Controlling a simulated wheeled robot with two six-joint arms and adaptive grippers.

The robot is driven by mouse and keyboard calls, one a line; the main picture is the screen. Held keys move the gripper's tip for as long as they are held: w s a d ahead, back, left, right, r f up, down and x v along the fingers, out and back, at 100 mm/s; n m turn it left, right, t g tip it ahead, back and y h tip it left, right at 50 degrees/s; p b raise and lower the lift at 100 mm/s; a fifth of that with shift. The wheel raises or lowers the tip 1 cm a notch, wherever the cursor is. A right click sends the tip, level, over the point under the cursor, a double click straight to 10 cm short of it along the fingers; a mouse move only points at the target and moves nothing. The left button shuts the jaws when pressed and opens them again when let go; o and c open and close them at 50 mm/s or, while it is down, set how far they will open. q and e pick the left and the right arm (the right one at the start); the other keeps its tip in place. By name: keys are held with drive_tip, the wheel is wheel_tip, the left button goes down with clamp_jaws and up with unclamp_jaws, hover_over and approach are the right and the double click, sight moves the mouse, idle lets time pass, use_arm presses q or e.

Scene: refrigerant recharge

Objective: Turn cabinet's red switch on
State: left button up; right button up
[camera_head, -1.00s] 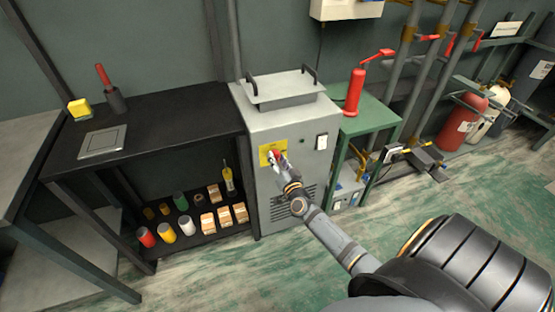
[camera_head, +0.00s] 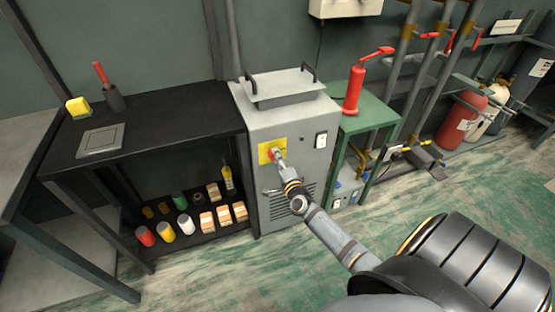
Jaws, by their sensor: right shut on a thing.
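The grey cabinet (camera_head: 291,130) stands in the middle of the view. The red switch (camera_head: 272,155) sits on a yellow plate (camera_head: 265,149) on its front. My right gripper (camera_head: 277,157) is at the switch and is shut on it. The fingers are small and hide part of the switch. My left gripper is out of view.
A black shelf (camera_head: 150,150) with several cans and small boxes stands left of the cabinet. A green table (camera_head: 375,115) with a red pump (camera_head: 354,92) stands to its right. Gas cylinders (camera_head: 462,122) stand at the right. The green floor in front is clear.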

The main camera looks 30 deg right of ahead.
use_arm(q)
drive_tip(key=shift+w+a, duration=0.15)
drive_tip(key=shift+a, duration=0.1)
use_arm(e)
drive_tip(key=shift+f+m, duration=0.1)
drive_tip(key=shift+m, duration=0.5)
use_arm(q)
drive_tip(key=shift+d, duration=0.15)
use_arm(e)
drive_tip(key=o, duration=1.1)
drive_tip(key=shift+m, duration=0.3)
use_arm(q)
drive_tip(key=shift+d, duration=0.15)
use_arm(e)
drive_tip(key=shift+o, duration=0.2)
drive_tip(key=v, duration=1.2)
